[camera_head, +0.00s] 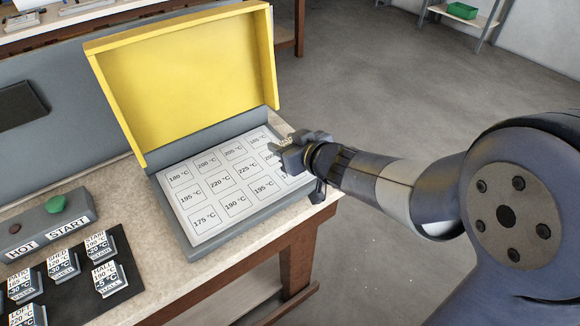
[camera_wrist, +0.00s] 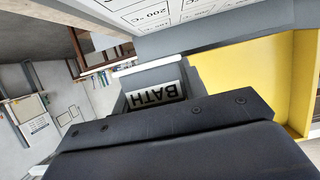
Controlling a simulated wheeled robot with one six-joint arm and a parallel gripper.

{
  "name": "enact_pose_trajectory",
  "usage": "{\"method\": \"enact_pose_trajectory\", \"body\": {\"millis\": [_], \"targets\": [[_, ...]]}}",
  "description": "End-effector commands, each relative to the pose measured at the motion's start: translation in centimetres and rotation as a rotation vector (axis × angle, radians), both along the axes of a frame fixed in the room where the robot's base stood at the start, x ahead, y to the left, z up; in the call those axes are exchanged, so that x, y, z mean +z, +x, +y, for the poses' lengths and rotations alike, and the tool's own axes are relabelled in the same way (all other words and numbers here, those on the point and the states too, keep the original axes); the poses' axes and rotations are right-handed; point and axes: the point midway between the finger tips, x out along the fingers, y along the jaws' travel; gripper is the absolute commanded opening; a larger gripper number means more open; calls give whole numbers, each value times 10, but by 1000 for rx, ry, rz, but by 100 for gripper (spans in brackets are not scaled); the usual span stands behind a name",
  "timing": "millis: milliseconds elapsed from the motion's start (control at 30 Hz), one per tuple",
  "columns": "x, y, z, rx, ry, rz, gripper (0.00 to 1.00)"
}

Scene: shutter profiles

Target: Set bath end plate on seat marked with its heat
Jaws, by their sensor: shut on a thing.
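My gripper (camera_head: 290,150) is shut on the bath end plate, over the right side of the seat board. In the wrist view the plate (camera_wrist: 155,92) shows a grey body and a white label reading BATH, upside down, beyond the dark jaws (camera_wrist: 150,118). In the head view my gripper mostly hides it, and I cannot tell whether it touches the board. The white seat board (camera_head: 217,197) has rows of outlined seats marked with temperatures, such as 180, 200, 205, 195, 220, 225, 175 and 190 °C. My gripper covers some right-hand seats. No plate shows on the visible seats.
A yellow lid (camera_head: 185,80) stands open behind the board. At lower left, a black mat (camera_head: 75,270) bears several labelled plates, including one marked HALL (camera_head: 108,279). A grey control box (camera_head: 45,222) has a green START button. The bench's right edge lies under my arm.

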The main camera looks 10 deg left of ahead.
Motion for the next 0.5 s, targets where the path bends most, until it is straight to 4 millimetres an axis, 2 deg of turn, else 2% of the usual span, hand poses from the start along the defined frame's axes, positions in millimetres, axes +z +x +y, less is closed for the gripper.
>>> {"method": "enact_pose_trajectory", "body": {"millis": [167,333,500], "targets": [[-20,0,0,-1,0,1,18],[-49,0,0,-1,0,3,18],[-57,0,0,-1,1,-1,18]]}}
